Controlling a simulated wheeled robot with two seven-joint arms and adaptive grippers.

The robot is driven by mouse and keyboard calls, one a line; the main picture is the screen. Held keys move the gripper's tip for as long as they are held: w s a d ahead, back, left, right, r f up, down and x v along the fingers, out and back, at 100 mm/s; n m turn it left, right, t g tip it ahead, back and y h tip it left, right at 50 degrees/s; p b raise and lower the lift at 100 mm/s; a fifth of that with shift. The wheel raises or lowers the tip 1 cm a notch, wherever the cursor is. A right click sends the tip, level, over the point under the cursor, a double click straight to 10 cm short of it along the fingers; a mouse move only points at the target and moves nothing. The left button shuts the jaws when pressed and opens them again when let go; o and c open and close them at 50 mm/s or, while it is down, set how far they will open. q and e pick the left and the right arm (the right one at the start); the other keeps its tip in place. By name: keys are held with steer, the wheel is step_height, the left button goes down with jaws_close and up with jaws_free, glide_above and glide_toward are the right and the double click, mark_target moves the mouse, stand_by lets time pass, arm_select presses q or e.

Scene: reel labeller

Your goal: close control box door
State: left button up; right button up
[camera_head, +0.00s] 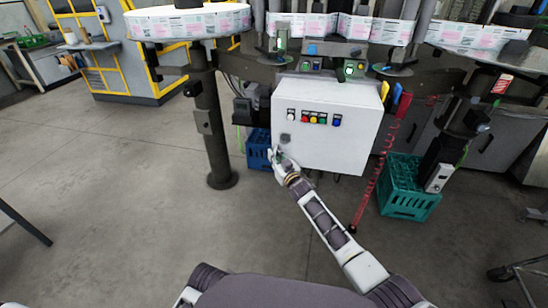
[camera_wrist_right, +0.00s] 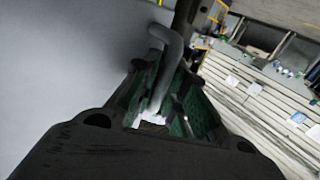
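The control box (camera_head: 325,155) is a white box under the machine's table, with a row of coloured buttons on its front door. In the head view the door looks flush or nearly so; I cannot tell if a small gap remains. My right gripper (camera_head: 279,158) is at the door's lower left edge. In the right wrist view the pale door face (camera_wrist_right: 60,70) fills the left side. A curved grey handle (camera_wrist_right: 168,50) runs down between the fingers of my right gripper (camera_wrist_right: 168,95). Whether they press on it is unclear. My left gripper is out of view.
A blue crate (camera_head: 258,149) stands on the floor behind the box's left edge. A teal crate (camera_head: 405,188) stands to the right, beside a hanging red coiled hose (camera_head: 372,185). A dark table leg (camera_head: 212,130) stands to the left. The floor in front is clear.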

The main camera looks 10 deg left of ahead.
steer(key=shift+w+d, duration=0.1)
steer(key=shift+d, duration=0.25)
stand_by(0.3)
steer(key=shift+v, duration=5.9)
steer(key=shift+a, duration=0.1)
